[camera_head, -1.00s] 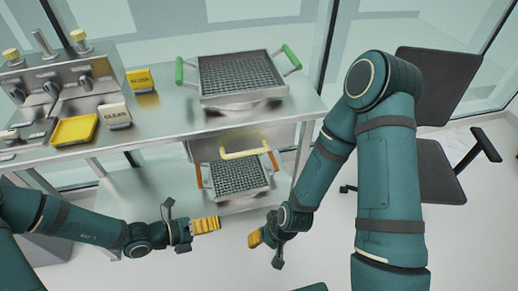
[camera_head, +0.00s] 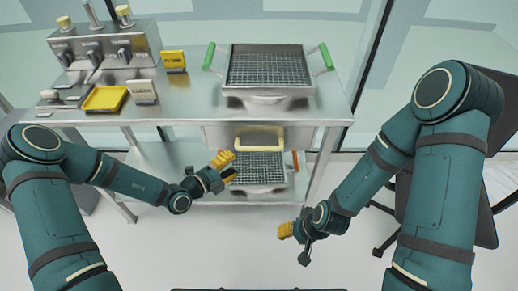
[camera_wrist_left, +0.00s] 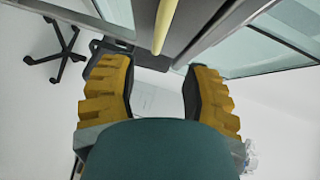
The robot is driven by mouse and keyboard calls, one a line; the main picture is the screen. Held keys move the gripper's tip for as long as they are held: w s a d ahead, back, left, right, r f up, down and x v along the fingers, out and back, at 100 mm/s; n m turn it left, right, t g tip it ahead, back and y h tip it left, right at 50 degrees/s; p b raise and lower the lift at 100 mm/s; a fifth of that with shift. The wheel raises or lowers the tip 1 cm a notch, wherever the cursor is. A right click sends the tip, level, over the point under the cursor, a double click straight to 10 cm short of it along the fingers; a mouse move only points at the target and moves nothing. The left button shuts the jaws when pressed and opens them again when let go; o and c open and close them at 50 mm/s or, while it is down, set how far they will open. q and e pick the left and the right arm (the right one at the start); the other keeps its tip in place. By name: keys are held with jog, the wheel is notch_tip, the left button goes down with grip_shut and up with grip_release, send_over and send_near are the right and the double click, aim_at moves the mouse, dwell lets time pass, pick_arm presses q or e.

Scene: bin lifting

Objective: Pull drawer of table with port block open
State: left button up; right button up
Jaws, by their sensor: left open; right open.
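The metal table (camera_head: 200,112) has a port block (camera_head: 105,45) with several knobs on its back left. The drawer (camera_head: 217,135) sits under the tabletop and looks closed. Its yellow handle (camera_head: 258,132) is a bar on the front; it also shows in the left wrist view (camera_wrist_left: 165,25). My left gripper (camera_head: 225,172) is open and empty, below and left of the handle, in front of the lower shelf. In the left wrist view its yellow fingers (camera_wrist_left: 157,85) are spread, with the handle beyond them and not between them. My right gripper (camera_head: 290,238) is open and empty, low and right of the drawer.
A mesh basket with green handles (camera_head: 268,70) stands on the tabletop. Another basket (camera_head: 262,168) with orange handles is on the lower shelf (camera_head: 160,160). A yellow tray (camera_head: 104,98) and label stands are at left. A dark chair (camera_head: 490,200) stands at right, partly behind my right arm.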

aim_at(257, 149)
pick_arm(q)
jog(key=b+x, duration=0.2)
jog(key=x, duration=0.9)
jog(key=shift+w+d, duration=0.1)
jog(key=shift+d, duration=0.15)
grip_shut()
